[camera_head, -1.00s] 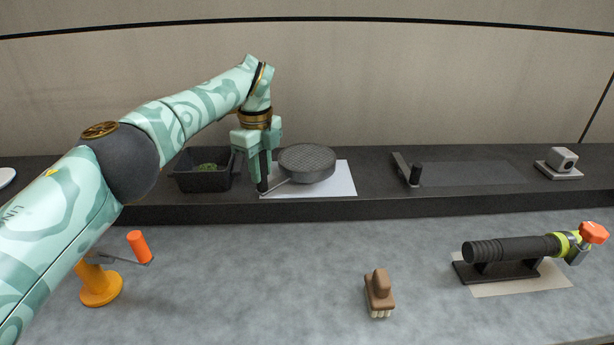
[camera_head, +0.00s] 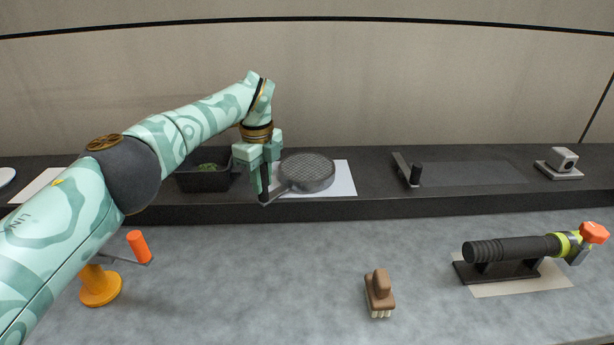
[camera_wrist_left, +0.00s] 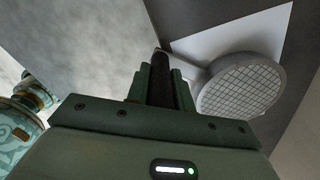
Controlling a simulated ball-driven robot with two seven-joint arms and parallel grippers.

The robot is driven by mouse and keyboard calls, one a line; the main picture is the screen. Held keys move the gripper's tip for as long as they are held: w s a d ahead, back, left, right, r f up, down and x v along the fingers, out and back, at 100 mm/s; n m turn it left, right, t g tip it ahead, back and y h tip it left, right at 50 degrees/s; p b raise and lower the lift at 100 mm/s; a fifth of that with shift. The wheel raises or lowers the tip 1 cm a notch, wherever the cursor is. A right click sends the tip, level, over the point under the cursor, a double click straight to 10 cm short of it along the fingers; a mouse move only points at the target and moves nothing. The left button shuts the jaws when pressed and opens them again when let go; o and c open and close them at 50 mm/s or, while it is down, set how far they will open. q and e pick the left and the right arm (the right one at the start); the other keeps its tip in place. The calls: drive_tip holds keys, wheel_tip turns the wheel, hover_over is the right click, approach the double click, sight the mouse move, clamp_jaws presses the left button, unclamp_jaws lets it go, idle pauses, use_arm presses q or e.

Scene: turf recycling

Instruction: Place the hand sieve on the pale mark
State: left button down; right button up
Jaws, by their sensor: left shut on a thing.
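The hand sieve (camera_head: 307,172) is grey and round with a mesh face and a short handle. It is over the pale mark (camera_head: 343,183), a white sheet on the raised dark shelf; I cannot tell whether it touches the sheet. My left gripper (camera_head: 265,192) is shut on the sieve's handle at the sheet's left edge. In the left wrist view the sieve (camera_wrist_left: 241,86) is right of the fingers (camera_wrist_left: 164,75), with the pale mark (camera_wrist_left: 232,36) behind it. The handle's end is partly hidden by the fingers. My right gripper is not in view.
A black bin with green bits (camera_head: 203,180) stands just left of my left gripper. A dark flat panel (camera_head: 470,174) with a black handle lies to the right. A brown brush (camera_head: 379,291), an orange stand (camera_head: 100,285) and a black cylinder tool (camera_head: 510,248) occupy the grey lower surface.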

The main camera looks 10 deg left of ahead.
use_arm(q)
drive_tip(key=shift+f, duration=0.15)
drive_tip(key=c, duration=0.8)
unclamp_jaws()
drive_tip(key=shift+f, duration=0.1)
